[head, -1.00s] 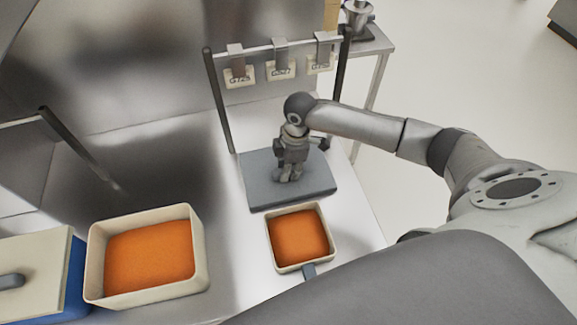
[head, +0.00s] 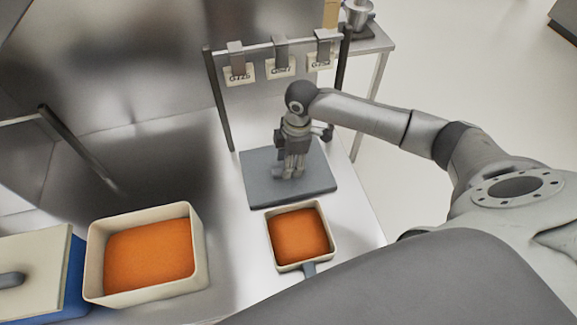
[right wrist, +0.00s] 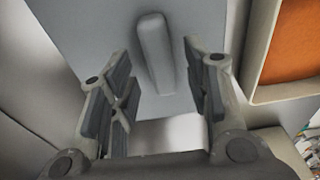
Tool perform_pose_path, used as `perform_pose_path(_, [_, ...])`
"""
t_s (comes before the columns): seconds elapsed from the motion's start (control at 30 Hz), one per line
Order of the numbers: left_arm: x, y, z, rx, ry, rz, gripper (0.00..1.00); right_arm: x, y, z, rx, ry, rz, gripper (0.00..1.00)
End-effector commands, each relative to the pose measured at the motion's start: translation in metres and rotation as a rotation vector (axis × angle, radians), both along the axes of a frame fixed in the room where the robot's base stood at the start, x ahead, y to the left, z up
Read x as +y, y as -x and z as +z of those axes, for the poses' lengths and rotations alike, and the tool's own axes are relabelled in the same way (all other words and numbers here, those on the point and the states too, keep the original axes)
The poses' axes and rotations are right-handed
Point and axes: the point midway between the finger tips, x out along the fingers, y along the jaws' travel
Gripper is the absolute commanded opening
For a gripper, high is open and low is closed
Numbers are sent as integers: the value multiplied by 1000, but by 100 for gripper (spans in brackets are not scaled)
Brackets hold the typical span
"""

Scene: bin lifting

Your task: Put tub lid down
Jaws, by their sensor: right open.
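The grey tub lid (head: 320,184), a flat square slab, lies on the steel table behind the small orange-filled tub (head: 331,242). My right gripper (head: 289,172) is over the lid, pointing down. In the right wrist view the lid (right wrist: 85,25) shows a raised bar handle (right wrist: 152,45) between the two fingers of my right gripper (right wrist: 157,62). The fingers are open, with a visible gap on both sides of the handle. My left gripper is not in view.
A larger cream tub (head: 201,255) of orange contents stands at left, beside a blue tub (head: 78,270) with a cream lid (head: 40,262). A rack (head: 268,52) with labelled tags stands behind the grey lid. Bare table lies between the tubs.

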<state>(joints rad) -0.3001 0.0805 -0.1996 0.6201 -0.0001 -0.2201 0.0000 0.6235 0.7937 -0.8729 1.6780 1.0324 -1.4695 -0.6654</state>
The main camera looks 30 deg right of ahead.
Motion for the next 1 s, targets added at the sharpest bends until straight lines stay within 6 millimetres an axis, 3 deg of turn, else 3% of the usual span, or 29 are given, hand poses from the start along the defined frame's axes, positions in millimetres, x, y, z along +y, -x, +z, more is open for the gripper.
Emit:
perform_pose_path(0.2, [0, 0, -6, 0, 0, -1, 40, -6, 0, 49, -6, 1, -1, 44])
perform_pose_path(0.43, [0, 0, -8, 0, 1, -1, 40, -9, 1, 85, -3, -1, 0, 44])
perform_pose_path(0.6, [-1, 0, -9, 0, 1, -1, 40, -11, 3, 94, 0, 0, -1, 44])
perform_pose_path(1.0, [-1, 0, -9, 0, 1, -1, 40, -11, 3, 94, 0, 0, -1, 44])
